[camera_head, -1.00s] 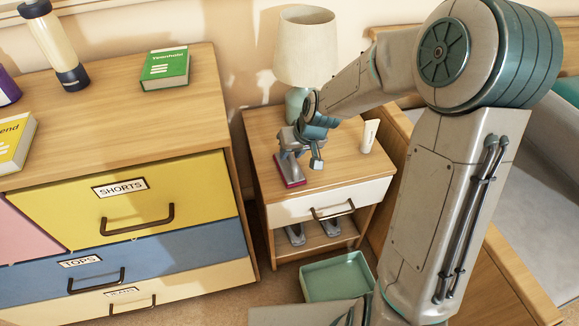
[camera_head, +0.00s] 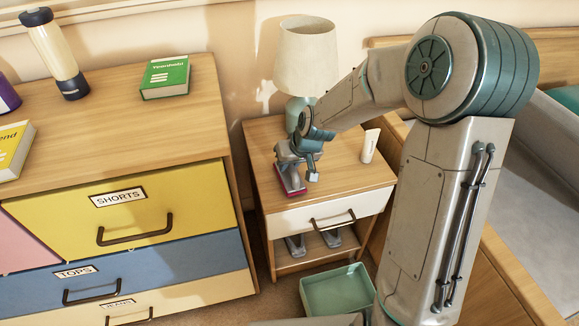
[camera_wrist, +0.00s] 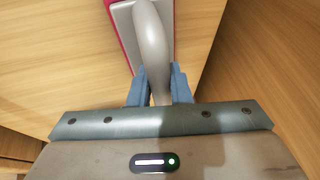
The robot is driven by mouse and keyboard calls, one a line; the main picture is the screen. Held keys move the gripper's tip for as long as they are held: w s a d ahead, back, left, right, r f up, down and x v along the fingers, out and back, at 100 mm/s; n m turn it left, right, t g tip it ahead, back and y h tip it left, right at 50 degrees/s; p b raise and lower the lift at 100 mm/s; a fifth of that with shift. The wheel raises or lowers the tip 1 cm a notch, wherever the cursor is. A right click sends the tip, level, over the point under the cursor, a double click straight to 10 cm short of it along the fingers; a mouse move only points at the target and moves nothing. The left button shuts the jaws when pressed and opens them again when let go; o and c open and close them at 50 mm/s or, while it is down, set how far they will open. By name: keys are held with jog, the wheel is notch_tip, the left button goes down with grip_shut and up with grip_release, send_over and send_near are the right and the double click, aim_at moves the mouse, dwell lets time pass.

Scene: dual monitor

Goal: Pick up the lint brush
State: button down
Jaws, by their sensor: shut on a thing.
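The lint brush (camera_head: 290,181) has a pink-red edged pad and a grey curved handle. It is at the front left of the nightstand top (camera_head: 338,187) in the head view. In the wrist view, its grey handle (camera_wrist: 152,40) runs down between the blue fingers of my gripper (camera_wrist: 160,88). My gripper is shut on the handle. In the head view my gripper (camera_head: 290,158) is over the brush, and my wrist partly hides it. I cannot tell whether the pad touches the nightstand top.
A lamp (camera_head: 305,60) stands at the back of the nightstand, close to my wrist. A white tube (camera_head: 370,146) stands to the right. A dresser (camera_head: 130,120) is at the left, a green bin (camera_head: 338,291) on the floor in front, and a bed at the right.

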notch_tip(320, 180, up, 4)
jog(key=shift+d+r+p, duration=0.1)
jog(key=shift+p, duration=0.75)
jog(key=w+d+r+p, duration=0.3)
jog(key=w+d+r, duration=0.2)
jog(key=d, duration=0.5)
jog(key=shift+d+r, duration=0.2)
jog(key=shift+r, duration=0.4)
